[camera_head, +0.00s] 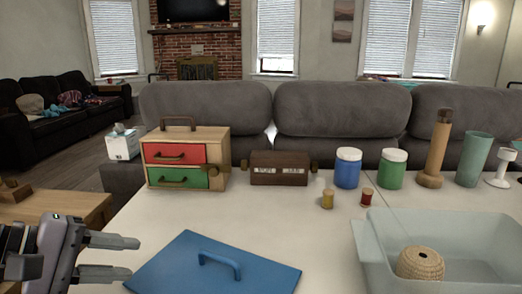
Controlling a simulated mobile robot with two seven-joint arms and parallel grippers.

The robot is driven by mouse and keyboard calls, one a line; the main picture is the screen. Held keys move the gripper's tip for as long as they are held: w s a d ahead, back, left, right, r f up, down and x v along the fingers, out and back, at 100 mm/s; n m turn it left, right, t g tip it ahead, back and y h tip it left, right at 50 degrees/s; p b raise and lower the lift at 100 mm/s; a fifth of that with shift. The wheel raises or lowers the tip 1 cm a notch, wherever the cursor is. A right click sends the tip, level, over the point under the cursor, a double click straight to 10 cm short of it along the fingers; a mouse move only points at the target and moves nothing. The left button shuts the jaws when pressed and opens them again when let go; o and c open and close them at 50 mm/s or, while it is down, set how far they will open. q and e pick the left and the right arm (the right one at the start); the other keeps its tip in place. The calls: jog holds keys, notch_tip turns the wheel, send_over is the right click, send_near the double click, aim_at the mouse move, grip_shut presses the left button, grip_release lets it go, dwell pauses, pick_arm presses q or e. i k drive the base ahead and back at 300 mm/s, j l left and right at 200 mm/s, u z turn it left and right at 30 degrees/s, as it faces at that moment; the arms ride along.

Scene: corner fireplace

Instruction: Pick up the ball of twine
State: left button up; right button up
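The ball of twine (420,264) is tan and ribbed with a small hole on top. It sits inside a pale translucent bin (378,268) at the lower right, and the bin's front wall is cut off by the frame. My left gripper (122,257) is at the lower left, its two fingers apart and pointing right with nothing between them. It is far to the left of the twine, with the blue lid between them. My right gripper is not in view.
A blue lid (178,268) with a handle lies flat on the white table (300,222). Behind stand a wooden drawer box (219,152), a brown box (278,169), blue (347,172) and green (391,172) jars, two small spools, a wooden holder (437,150) and a green cup (473,160).

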aim_at(418, 262)
jog(key=k+j, duration=0.2)
jog(key=j, duration=0.15)
jog(key=k+j, duration=0.15)
jog(key=j, duration=0.2)
jog(key=k+j, duration=0.2)
jog(key=j, duration=0.15)
